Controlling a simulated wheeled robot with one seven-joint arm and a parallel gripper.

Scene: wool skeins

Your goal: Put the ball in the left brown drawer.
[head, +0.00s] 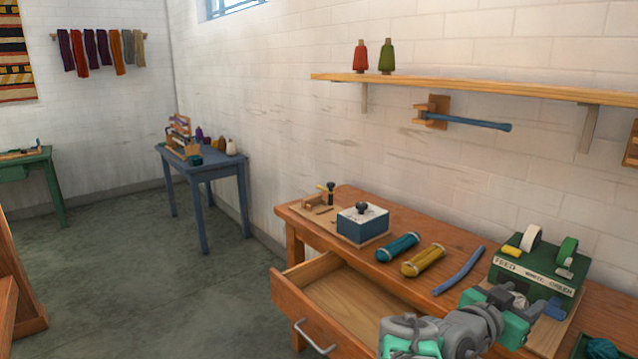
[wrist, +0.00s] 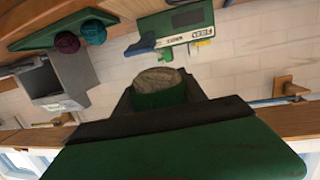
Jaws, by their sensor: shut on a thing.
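The ball (wrist: 158,77) is a grey-brown wound ball in the wrist view, held between the dark fingers of my gripper (wrist: 160,92). In the head view my gripper (head: 511,302) is at the lower right, in front of the green winder; a greyish bit of the ball (head: 520,299) seems to show there, mostly hidden. The left brown drawer (head: 345,295) is pulled open under the wooden table, with a metal handle on its front. The part of its inside that shows is empty; my arm hides its right end. My gripper is to the right of this drawer.
On the table (head: 455,240) are a blue-white box (head: 363,224), teal (head: 398,247) and yellow (head: 423,260) skeins, a blue strip (head: 459,271) and the green winder (head: 541,270). A shelf (head: 480,87) hangs above.

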